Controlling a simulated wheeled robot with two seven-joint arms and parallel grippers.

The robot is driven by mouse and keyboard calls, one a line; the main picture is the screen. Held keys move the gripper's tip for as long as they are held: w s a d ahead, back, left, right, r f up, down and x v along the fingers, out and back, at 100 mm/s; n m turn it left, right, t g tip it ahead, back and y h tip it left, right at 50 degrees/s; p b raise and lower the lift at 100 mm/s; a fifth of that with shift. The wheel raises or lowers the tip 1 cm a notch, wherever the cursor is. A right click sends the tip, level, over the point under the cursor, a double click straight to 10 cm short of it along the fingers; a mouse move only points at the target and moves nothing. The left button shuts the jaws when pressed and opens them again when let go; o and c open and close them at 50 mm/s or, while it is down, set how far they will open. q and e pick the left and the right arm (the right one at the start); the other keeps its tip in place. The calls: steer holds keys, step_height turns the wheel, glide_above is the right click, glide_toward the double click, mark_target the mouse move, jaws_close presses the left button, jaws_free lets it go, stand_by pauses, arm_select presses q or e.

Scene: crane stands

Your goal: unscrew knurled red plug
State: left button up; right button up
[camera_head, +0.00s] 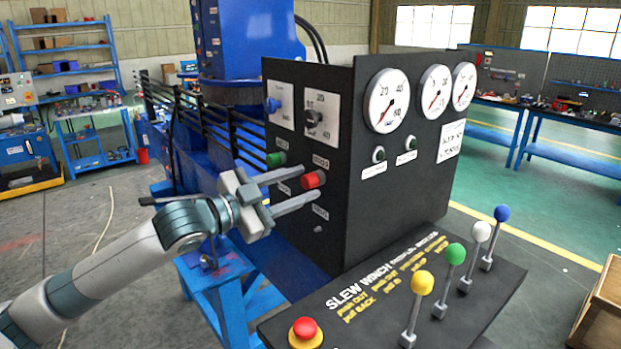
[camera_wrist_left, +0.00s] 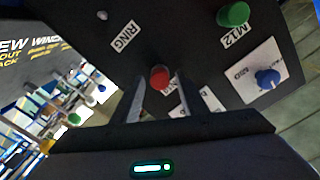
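The red plug (camera_head: 313,180) sticks out of the side face of the black control box, below and right of a green plug (camera_head: 275,159). My left gripper (camera_head: 309,181) is open, with one finger above and one below the red plug in the head view. In the left wrist view the red plug (camera_wrist_left: 159,77) shows between the tips of the two fingers (camera_wrist_left: 161,85). I cannot tell whether either finger touches it. The knurling is too small to make out. My right gripper is in neither view.
The black control box (camera_head: 405,165) carries gauges and a blue knob (camera_head: 272,105). Its front console has levers with coloured balls and a red mushroom button (camera_head: 305,328). A blue stand (camera_head: 225,285) is below my left arm. Workbenches stand farther back.

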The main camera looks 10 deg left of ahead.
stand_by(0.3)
arm_select(q)
steer(key=m+p, duration=0.1)
steer(key=m, duration=0.2)
steer(key=shift+r+m, duration=0.15)
steer(key=shift+m, duration=0.15)
steer(key=shift+f+m, duration=0.2)
steer(key=shift+m, duration=0.6)
steer(key=shift+r+p, duration=0.1)
steer(key=shift+p, duration=0.45)
jaws_close()
